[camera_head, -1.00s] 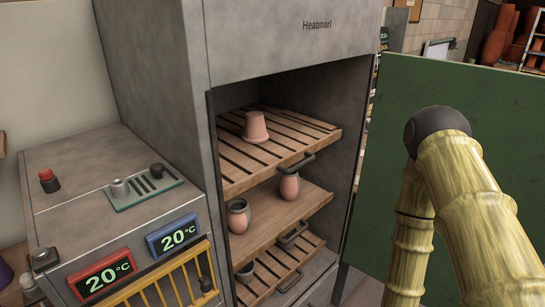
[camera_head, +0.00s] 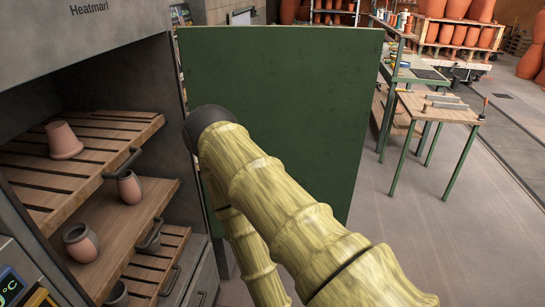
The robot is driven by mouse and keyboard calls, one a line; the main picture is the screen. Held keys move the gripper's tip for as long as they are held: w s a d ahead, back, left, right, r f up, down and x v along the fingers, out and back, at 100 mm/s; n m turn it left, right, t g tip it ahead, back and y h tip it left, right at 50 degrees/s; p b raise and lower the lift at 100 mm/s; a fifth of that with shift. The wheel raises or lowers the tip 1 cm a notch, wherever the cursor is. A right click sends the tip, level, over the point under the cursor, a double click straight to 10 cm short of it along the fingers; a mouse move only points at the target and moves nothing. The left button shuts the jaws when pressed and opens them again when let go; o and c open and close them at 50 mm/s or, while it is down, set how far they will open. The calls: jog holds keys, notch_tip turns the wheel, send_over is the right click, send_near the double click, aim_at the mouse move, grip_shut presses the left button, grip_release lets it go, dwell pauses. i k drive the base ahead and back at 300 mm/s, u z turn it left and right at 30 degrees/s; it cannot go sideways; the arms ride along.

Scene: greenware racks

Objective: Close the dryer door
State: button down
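The dryer (camera_head: 85,40), a grey cabinet marked Heatmarl, stands at the left with its front open. Its green door (camera_head: 290,110) stands swung out to the right of the opening, its broad face towards me. Inside, slatted wooden shelves (camera_head: 105,125) hold several clay pots, among them an upturned pot (camera_head: 63,140) and two rounded ones. The shelves have dark handles at their front edges. My bamboo-like arm crosses in front of the door's left and lower part. My gripper is not visible, so its contact with the door cannot be told.
A wooden work table (camera_head: 437,107) with green legs stands behind the door at the right. Racks of terracotta pots (camera_head: 460,32) line the back. The grey floor (camera_head: 420,240) at the right is clear.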

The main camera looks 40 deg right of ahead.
aim_at(304, 94)
jog(key=k, duration=1.3)
jog(key=z, duration=0.55)
jog(key=i, duration=1)
jog(key=z, duration=0.4)
